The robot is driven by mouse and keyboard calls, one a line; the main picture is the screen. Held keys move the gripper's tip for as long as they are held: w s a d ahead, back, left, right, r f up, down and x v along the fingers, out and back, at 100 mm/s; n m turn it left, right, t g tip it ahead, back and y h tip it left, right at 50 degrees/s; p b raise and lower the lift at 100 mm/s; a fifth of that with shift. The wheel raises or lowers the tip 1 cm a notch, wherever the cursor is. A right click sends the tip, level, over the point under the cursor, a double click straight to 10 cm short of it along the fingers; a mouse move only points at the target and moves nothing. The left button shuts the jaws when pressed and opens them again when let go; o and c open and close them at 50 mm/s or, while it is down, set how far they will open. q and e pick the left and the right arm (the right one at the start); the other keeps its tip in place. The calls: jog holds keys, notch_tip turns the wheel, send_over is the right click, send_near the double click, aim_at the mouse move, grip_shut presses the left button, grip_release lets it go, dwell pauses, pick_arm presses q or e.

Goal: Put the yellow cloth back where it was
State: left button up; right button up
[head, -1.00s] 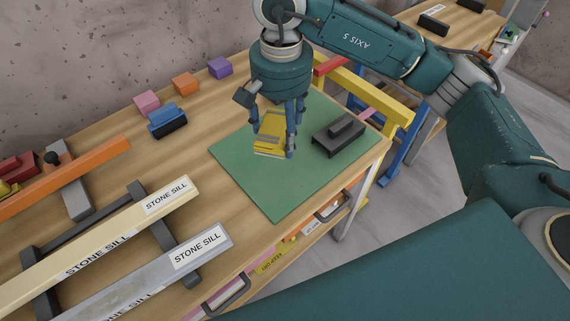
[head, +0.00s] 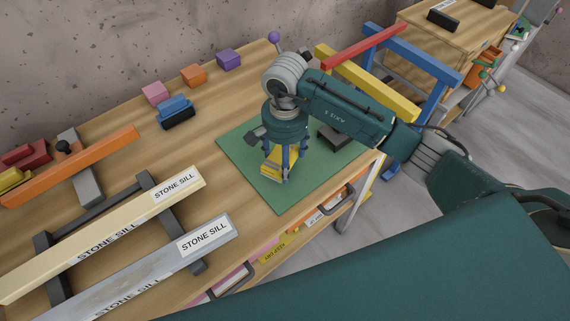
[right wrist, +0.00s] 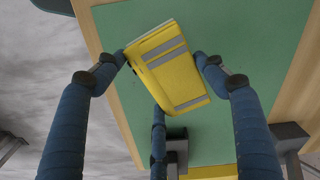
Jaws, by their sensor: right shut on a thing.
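The yellow cloth (head: 275,164), folded with grey stripes, is held over the green mat (head: 250,175) on the wooden workbench. My right gripper (head: 281,166) points down and is shut on it. In the right wrist view the folded cloth (right wrist: 172,75) sits tilted between the blue fingers of the gripper (right wrist: 160,68), with the green mat (right wrist: 230,30) behind it. I cannot tell whether the cloth touches the mat. My left gripper is out of view.
A dark block (head: 332,137) lies on the mat, behind the gripper. Orange (head: 193,75), pink (head: 155,93) and purple (head: 229,61) blocks and a blue-and-black item (head: 176,113) stand further back. Stone sills (head: 120,232) lie front left. Wood between blocks and mat is clear.

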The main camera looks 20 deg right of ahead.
notch_tip(320, 180, down, 4)
jog(key=shift+r+p, duration=0.15)
jog(key=shift+p, duration=0.25)
jog(key=shift+f, duration=0.2)
jog(key=shift+f, duration=0.15)
jog(key=o, duration=1)
